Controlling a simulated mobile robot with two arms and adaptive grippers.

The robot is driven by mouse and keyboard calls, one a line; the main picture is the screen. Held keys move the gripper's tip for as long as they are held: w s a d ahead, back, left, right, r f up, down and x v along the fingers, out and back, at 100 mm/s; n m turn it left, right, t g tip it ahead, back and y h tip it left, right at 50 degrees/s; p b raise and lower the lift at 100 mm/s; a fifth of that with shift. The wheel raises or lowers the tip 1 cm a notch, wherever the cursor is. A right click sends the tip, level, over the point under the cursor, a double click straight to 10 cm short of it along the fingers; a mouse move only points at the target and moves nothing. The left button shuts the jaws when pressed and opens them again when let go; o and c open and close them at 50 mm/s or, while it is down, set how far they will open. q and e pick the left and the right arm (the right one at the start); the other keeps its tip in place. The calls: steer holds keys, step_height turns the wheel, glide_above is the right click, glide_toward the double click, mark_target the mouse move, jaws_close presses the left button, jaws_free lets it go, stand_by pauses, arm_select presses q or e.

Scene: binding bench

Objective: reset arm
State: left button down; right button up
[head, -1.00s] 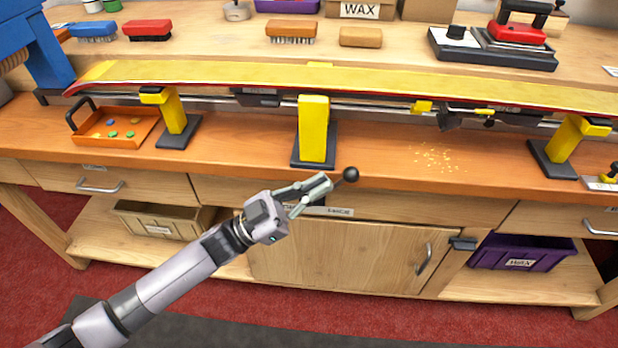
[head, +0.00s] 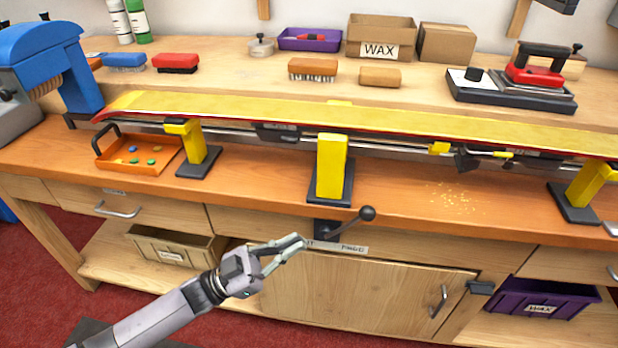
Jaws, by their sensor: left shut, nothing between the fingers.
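My left gripper (head: 298,244) is shut and empty in the head view. It is in front of the bench, over the cabinet door, below and left of a black lever with a round knob (head: 367,213). The fingertips look apart from the lever, though the depth gap is hard to judge. My left arm comes in from the lower left. My right gripper is not in view.
A yellow ski (head: 330,114) lies along yellow supports (head: 331,165) on the bench (head: 400,207). An orange tray (head: 110,163) holds small coloured pieces. A wax iron (head: 537,68) and brushes stand behind. Bins (head: 542,309) sit below.

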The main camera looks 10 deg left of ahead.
arm_select(q)
steer(key=w+a+f+n+t+y, duration=0.1)
steer(key=w+f+n+t+y, duration=0.25)
steer(key=f+y, duration=0.3)
steer(key=w+a+f+n+t+y, duration=0.25)
steer(key=f+n+t+y, duration=0.2)
steer(key=f, duration=0.35)
steer(key=s+a+f+n+g+y, duration=0.25)
steer(key=s+f+y, duration=0.2)
steer(key=f, duration=0.65)
steer(key=s+a+f+n+g+y, duration=0.25)
steer(key=s+f+g+y, duration=0.2)
steer(key=f, duration=0.55)
steer(key=s+a+f+g+y, duration=0.15)
steer(key=s+f+g, duration=0.3)
steer(key=s, duration=0.45)
steer(key=s+a+f+g+y, duration=0.1)
steer(key=s+a+f+g, duration=0.15)
steer(key=s+f, duration=0.5)
steer(key=s+a+r+g+p, duration=0.1)
steer(key=s+a+r+p, duration=0.1)
steer(key=s+p, duration=1.3)
steer(key=shift+s+r+p, duration=0.3)
steer(key=shift+s+r, duration=0.05)
steer(key=shift+s, duration=0.9)
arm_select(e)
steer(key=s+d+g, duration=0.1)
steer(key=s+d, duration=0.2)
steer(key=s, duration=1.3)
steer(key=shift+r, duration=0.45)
